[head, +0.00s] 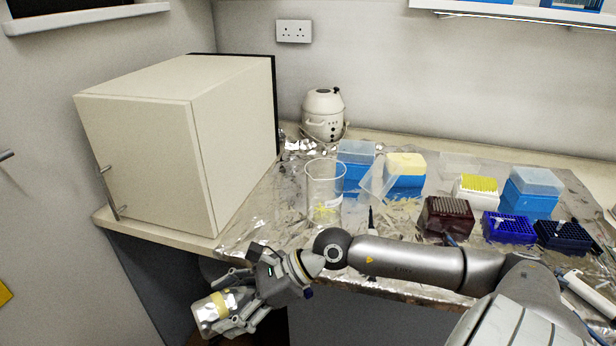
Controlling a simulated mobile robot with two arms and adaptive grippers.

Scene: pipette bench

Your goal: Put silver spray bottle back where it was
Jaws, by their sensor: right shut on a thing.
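My right gripper (238,311) reaches in from the right and is shut on the silver spray bottle (208,311). The bottle is shiny silver with a yellowish band and lies tilted between the fingers. The fingers hide part of it, and I cannot make out its spray head. Gripper and bottle are in front of the bench's front edge, low at the left of centre, below the beige cabinet. The bottle appears clear of the bench. My left gripper is not in view.
The foil-covered bench (262,222) holds a glass beaker (325,190), blue tip boxes (356,158), a brown rack (447,216) and dark blue racks (509,229). A beige cabinet (150,160) stands at left, a white cooker-like pot (323,112) behind. Foil left of the beaker is fairly clear.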

